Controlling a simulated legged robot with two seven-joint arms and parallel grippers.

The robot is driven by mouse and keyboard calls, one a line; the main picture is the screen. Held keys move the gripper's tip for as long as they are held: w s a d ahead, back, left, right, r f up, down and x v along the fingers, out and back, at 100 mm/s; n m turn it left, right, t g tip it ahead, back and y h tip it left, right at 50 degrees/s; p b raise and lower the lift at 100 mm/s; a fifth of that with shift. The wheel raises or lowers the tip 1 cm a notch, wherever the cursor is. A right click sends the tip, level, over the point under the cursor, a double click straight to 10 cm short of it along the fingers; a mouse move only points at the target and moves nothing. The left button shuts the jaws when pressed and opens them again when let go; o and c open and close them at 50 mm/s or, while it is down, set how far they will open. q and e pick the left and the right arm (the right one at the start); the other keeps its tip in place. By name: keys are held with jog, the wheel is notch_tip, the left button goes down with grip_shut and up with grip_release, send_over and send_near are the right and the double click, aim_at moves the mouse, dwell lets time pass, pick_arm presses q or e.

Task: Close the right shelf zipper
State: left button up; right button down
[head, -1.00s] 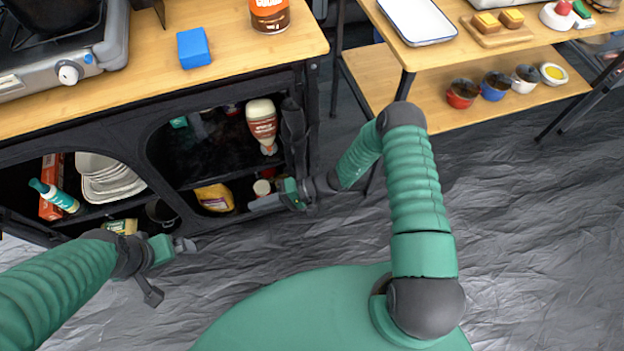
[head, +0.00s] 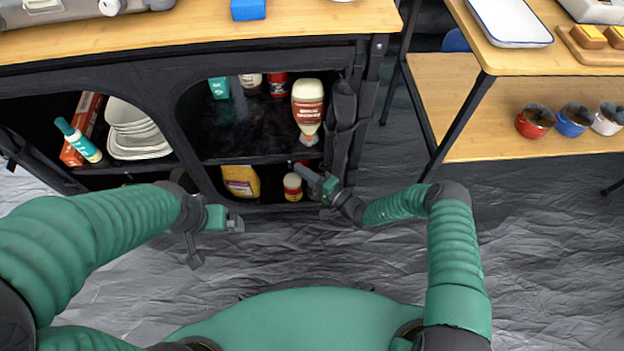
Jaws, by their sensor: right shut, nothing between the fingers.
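The black fabric shelf (head: 190,194) under the wooden counter has two arched openings. The right opening is uncovered, and its contents show inside. A dark rolled-up flap (head: 343,120) hangs along the right opening's right edge. I cannot make out the zipper pull. My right gripper (head: 308,174) is shut and empty, at the lower right of the right opening, close to the flap's lower part; I cannot tell whether it touches. My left gripper (head: 238,224) is in front of the shelf, below the right opening's left side, apart from it. Its fingers are too small to read.
The right opening holds a sauce bottle (head: 307,110), a yellow bag (head: 241,181) and a small jar (head: 293,187). The left opening holds white trays (head: 135,130) and a spray bottle (head: 78,139). A wooden side table (head: 480,110) with bowls stands at right. The floor in front is clear.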

jog(key=shift+a, duration=0.15)
jog(key=a+p, duration=0.2)
jog(key=a, duration=0.5)
jog(key=shift+a, duration=0.4)
jog(key=shift+r, duration=0.1)
